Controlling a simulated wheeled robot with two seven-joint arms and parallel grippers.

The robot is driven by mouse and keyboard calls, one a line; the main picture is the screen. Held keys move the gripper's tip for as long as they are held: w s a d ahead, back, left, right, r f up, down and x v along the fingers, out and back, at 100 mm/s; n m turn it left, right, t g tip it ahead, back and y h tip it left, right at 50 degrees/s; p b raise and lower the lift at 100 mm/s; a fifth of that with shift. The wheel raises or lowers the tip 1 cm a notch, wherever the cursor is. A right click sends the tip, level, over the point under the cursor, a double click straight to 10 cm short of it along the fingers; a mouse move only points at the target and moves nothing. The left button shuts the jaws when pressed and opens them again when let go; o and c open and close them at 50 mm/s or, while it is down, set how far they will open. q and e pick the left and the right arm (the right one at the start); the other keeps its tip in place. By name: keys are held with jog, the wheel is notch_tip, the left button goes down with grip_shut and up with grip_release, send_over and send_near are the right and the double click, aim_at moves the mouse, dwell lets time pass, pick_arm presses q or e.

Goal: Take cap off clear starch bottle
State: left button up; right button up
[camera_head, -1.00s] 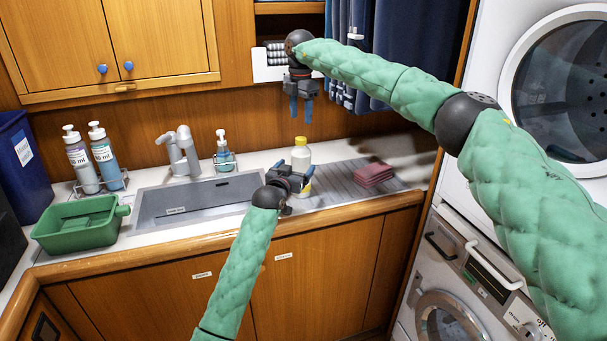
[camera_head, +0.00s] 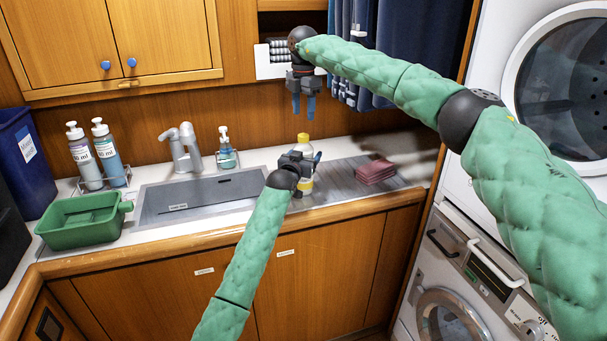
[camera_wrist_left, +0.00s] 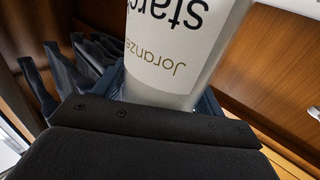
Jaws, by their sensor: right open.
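The clear starch bottle (camera_head: 305,150), white-bodied with a yellow cap (camera_head: 303,137), stands upright on the drainboard beside the sink. My left gripper (camera_head: 305,160) is at the bottle's near side and hides part of its body. In the left wrist view the bottle's body (camera_wrist_left: 175,55), with its label text upside down, is between the two fingers; whether they press on it I cannot tell. My right gripper (camera_head: 303,108) is open and empty, pointing down, above and behind the cap.
Folded red cloths (camera_head: 376,172) lie right of the bottle. The sink (camera_head: 200,200), faucet (camera_head: 182,150) and a small pump bottle (camera_head: 226,150) are to the left, with a green tub (camera_head: 82,222) and two large pump bottles (camera_head: 108,155) farther left. Dark clothes hang behind my right arm.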

aim_at(303, 135)
pick_arm(q)
jog(key=c, duration=1.4)
pick_arm(e)
jog(key=shift+r, duration=0.1)
pick_arm(q)
grip_shut()
pick_arm(e)
jog(key=m, duration=0.4)
jog(key=shift+d, duration=0.25)
pick_arm(q)
jog(key=shift+r, duration=0.1)
pick_arm(e)
jog(key=m, duration=0.5)
jog(key=shift+a, duration=0.3)
jog(key=shift+f, duration=4.1)
jog(key=shift+c, duration=0.2)
